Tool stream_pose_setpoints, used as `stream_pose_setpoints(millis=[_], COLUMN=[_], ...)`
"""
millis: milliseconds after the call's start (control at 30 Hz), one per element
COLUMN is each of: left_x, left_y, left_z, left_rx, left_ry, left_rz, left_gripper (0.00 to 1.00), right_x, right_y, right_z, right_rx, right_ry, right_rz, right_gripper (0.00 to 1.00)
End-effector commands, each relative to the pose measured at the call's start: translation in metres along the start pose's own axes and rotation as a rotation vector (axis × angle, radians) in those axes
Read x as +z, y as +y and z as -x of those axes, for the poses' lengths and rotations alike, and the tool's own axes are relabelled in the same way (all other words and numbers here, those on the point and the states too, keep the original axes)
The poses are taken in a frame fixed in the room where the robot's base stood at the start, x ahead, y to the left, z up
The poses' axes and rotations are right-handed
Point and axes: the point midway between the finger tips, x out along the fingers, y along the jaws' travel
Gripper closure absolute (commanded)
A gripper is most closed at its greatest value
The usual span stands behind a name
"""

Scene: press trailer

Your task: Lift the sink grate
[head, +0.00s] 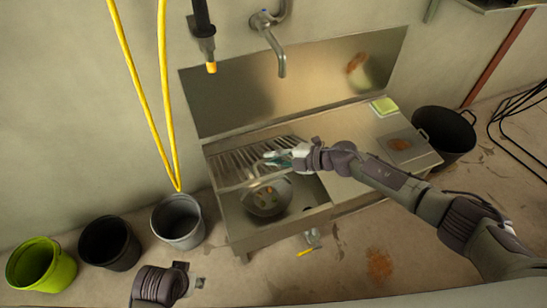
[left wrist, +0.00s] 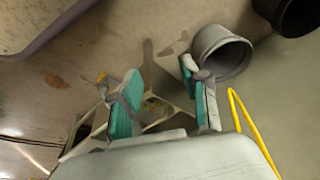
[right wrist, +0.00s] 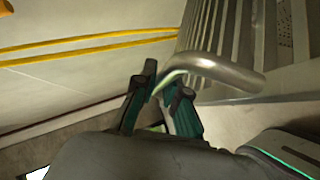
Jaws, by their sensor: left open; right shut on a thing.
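The sink grate (head: 240,160), a rack of parallel metal bars, is at the back left of the metal sink unit, over the rear of the basin (head: 233,210). My right gripper (head: 275,158) is at the grate's front edge. In the right wrist view my right gripper (right wrist: 167,92) is shut on the grate's rounded end bar (right wrist: 232,72), with more bars behind it. I cannot tell how far the grate is raised. My left gripper (left wrist: 160,95) is open and empty above the floor, left of the sink; only part of its arm shows low in the head view.
A round strainer bowl (head: 266,198) with small pieces lies in the basin. A tap (head: 272,40) and yellow cables (head: 165,90) hang above. Grey (head: 178,222), black (head: 108,243) and green (head: 40,264) buckets stand at left; a black tub (head: 445,133) stands right. A sponge (head: 384,106) lies on the counter.

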Motion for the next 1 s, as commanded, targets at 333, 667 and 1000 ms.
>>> stream_pose_setpoints(millis=[333,667,1000], left_x=[-0.007,-0.07,-0.139], left_y=[0.013,0.076,0.152], left_z=[-0.012,-0.026,0.017], left_rx=[-0.063,-0.488,-1.091], left_ry=[-0.012,-0.111,-0.354], left_rz=[-0.238,-1.456,-2.331], left_gripper=[0.97,1.0,1.0], right_x=[0.001,0.001,0.001], right_y=[0.002,0.002,0.002], right_z=[0.001,0.001,0.001], right_rx=[0.003,0.003,0.002], right_ry=[-0.002,-0.002,-0.001], right_rz=[0.0,0.0,0.0], right_gripper=[1.0,1.0,1.0])
